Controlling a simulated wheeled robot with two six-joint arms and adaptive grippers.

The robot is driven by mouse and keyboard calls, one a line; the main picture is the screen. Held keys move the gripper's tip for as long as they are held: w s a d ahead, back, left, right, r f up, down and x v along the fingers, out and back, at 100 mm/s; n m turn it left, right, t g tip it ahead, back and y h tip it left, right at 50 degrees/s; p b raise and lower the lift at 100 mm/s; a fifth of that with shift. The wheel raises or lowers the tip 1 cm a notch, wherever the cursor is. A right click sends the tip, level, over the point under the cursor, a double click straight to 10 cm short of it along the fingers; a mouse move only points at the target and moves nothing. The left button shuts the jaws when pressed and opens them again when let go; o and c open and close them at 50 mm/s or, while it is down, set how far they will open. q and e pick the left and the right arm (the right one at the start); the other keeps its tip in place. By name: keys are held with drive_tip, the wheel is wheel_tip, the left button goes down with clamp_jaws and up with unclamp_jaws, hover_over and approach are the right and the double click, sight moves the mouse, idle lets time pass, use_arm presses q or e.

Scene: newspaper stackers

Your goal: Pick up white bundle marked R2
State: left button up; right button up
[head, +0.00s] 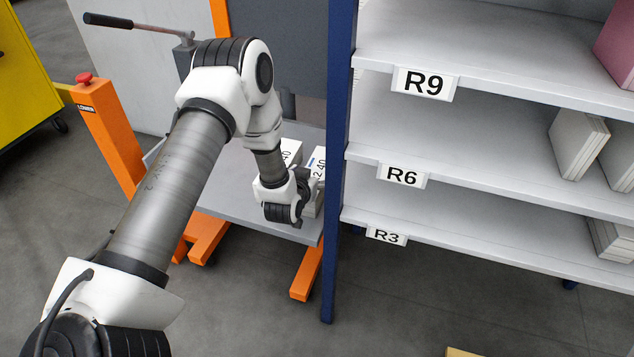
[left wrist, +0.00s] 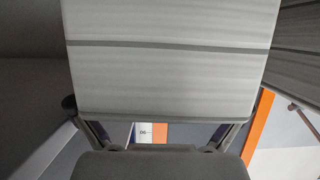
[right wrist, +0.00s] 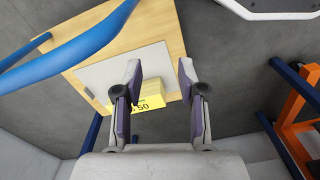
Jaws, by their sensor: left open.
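Two white bundles stand side by side on the grey platform (head: 230,168). The right one (head: 318,160) has a label with "2 40" showing, the rest hidden; the left one (head: 291,150) shows "40". My left gripper (head: 299,207) is at the right bundle's near side, low by the platform's edge. In the left wrist view, a pale bundle (left wrist: 165,80) with a dark strap fills the middle, and my open left gripper (left wrist: 160,132) has a finger toward each side of its lower edge. Contact cannot be told. My right gripper (right wrist: 160,77) is open and empty.
The platform belongs to an orange-legged stacker (head: 112,135). A blue shelf post (head: 340,130) stands close to the right of the bundles, with grey shelves marked R9, R6 and R3 beyond.

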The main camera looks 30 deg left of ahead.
use_arm(q)
drive_tip(key=shift+x, duration=0.95)
drive_tip(key=shift+s, duration=0.15)
drive_tip(key=shift+c, duration=0.7)
drive_tip(key=c, duration=1.7)
drive_tip(key=shift+r, duration=0.1)
drive_tip(key=shift+c, duration=0.3)
